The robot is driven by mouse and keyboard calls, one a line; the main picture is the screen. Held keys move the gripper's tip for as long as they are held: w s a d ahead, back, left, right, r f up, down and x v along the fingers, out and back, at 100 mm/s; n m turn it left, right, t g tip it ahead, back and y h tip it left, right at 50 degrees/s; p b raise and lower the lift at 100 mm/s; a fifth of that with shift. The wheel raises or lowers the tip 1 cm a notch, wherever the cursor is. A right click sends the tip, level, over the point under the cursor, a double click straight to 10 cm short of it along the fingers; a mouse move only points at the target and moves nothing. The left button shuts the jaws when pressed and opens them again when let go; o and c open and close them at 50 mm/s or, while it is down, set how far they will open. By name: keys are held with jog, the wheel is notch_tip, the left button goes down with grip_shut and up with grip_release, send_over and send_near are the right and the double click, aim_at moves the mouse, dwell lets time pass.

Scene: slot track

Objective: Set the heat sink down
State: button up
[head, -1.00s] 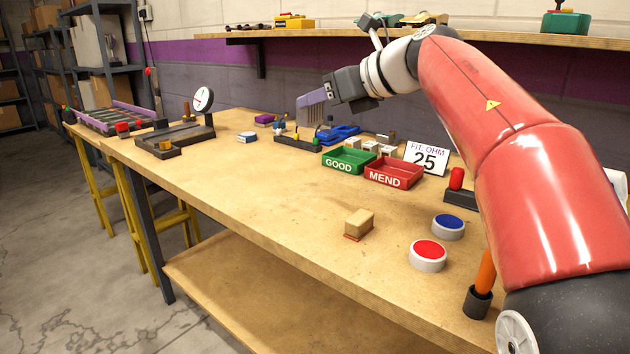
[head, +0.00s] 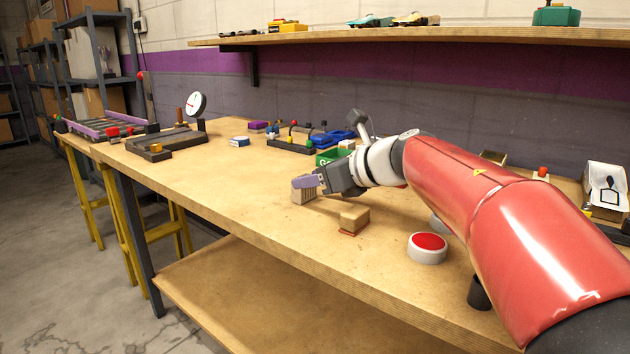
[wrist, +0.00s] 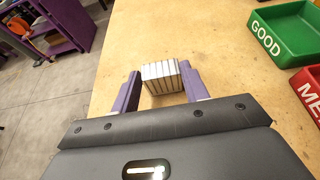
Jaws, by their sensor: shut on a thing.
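The heat sink (wrist: 162,76) is a pale grey finned block, seen in the wrist view between the two purple fingers of my gripper (wrist: 158,84). My gripper is shut on it. In the head view, the heat sink (head: 303,196) shows below the purple fingers of my gripper (head: 304,182), low over the open wooden bench top (head: 235,185). Its underside is at or very near the wood; I cannot tell whether it touches.
A tan block (head: 354,218) and a red button (head: 427,246) are to the right. The green GOOD tray (wrist: 285,30) and red MEND tray (wrist: 310,88) lie right in the wrist view. A dial gauge fixture (head: 168,143) stands farther left. Bench left of my gripper is clear.

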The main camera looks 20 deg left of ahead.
jog(key=shift+f, duration=0.1)
jog(key=o, duration=1)
jog(key=shift+r, duration=0.3)
jog(key=v, duration=1.2)
jog(key=shift+f, duration=0.15)
